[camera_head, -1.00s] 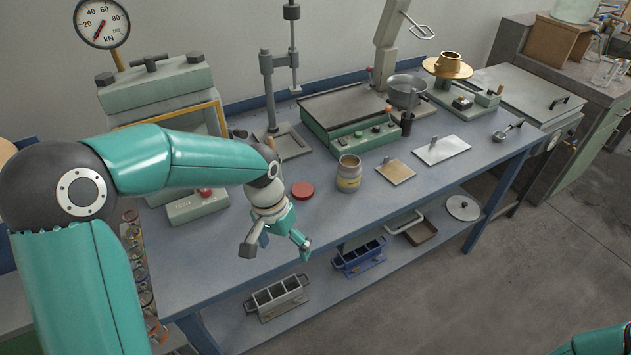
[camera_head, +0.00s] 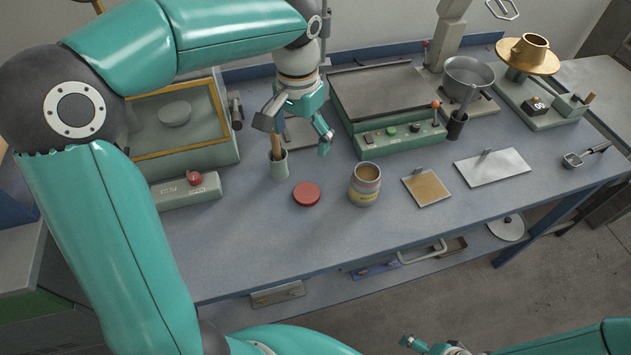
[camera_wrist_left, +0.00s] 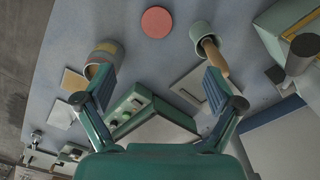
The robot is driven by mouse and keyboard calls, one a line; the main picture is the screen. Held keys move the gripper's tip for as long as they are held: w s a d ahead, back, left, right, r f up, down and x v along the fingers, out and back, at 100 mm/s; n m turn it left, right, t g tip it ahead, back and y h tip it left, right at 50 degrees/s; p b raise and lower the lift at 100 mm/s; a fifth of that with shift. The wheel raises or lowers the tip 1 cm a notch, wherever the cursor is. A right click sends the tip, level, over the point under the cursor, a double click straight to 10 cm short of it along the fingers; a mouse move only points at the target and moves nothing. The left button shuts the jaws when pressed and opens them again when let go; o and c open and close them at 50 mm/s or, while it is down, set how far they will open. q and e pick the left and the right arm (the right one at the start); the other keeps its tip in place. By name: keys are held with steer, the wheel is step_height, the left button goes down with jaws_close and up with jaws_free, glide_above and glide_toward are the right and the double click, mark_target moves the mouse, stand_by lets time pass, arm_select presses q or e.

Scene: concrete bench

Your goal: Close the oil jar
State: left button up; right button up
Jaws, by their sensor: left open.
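The oil jar (camera_head: 365,188), a round tin with a yellowish label, stands upright and open on the blue-grey bench. It also shows at upper left in the left wrist view (camera_wrist_left: 104,54). A red round lid (camera_head: 306,194) lies flat on the bench just left of the jar; it shows at top centre in the left wrist view (camera_wrist_left: 156,22). My left gripper (camera_head: 294,134) is open and empty, above the bench behind the lid, apart from lid and jar. It also shows in the left wrist view (camera_wrist_left: 158,82). My right gripper (camera_head: 425,345) is partly visible at the bottom edge.
A small cup with a wooden-handled tool (camera_head: 279,165) stands below the left gripper, left of the lid. A green control box (camera_head: 395,136) is behind the jar; a tan plate (camera_head: 427,187) lies right of it. The bench in front of the lid is clear.

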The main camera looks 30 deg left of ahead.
arm_select(q)
glide_above(306, 192)
step_height(306, 192, down, 12)
steer(key=shift+a+r+b, duration=0.1)
steer(key=shift+r+b, duration=0.05)
steer(key=shift+b, duration=0.15)
steer(key=shift+w, duration=0.1)
steer(key=shift+f, duration=0.2)
steer(key=f, duration=0.5)
steer(key=shift+d, duration=0.2)
steer(key=c, duration=0.8)
